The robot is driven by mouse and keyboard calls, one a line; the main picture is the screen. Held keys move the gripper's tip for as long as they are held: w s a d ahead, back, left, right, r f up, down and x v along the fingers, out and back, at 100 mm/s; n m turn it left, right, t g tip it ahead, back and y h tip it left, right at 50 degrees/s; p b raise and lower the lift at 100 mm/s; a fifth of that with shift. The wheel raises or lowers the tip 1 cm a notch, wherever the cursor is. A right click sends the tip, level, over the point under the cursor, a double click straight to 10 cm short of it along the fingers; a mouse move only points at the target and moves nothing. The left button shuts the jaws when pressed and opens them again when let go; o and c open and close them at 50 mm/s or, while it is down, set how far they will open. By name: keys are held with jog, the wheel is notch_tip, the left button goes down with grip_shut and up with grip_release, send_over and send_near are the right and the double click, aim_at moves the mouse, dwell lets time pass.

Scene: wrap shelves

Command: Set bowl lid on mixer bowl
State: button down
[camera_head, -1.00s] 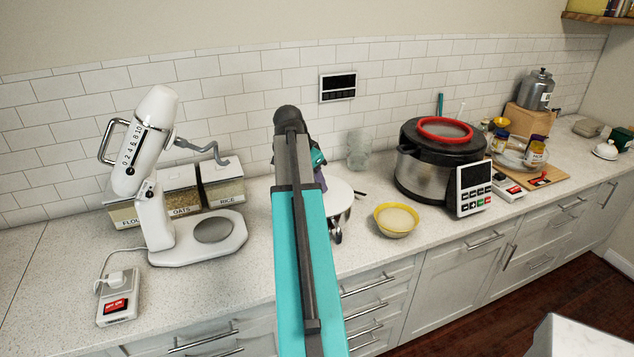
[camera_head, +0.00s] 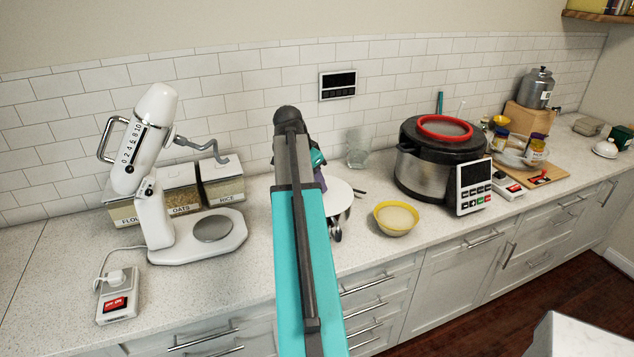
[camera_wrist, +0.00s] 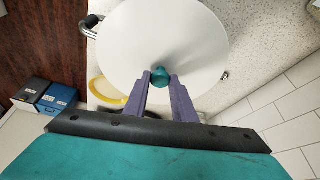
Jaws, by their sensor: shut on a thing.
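The white round bowl lid (camera_wrist: 160,35) fills the top of the wrist view, and its edge shows beside my arm in the head view (camera_head: 341,195). My gripper (camera_wrist: 159,77) has its purple fingers shut on the lid's teal knob (camera_wrist: 161,74). A shiny metal bowl with a handle (camera_head: 336,232) shows below the lid in the head view. The lid covers most of that bowl. I cannot tell whether the lid touches its rim. My arm hides the left side of both. The white mixer (camera_head: 153,210) stands at the left with its head tilted up and its base empty.
A yellow bowl (camera_head: 396,218) stands right of the lid, near the counter's front edge. A clear glass item (camera_head: 358,157) is behind. A large cooker (camera_head: 425,175) stands further right. Flour, oats and rice containers (camera_head: 222,182) are behind the mixer.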

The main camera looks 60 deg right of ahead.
jog(key=c, duration=0.8)
grip_release()
jog(key=shift+c, duration=0.2)
jog(key=shift+r, duration=0.15)
jog(key=s+p+v, duration=0.1)
jog(key=p+v, duration=0.2)
jog(key=v, duration=0.3)
jog(key=shift+w+a+r+p, duration=0.25)
jog(key=shift+w+r+p, duration=0.15)
jog(key=shift+w, duration=0.15)
jog(key=shift+s+f, duration=0.1)
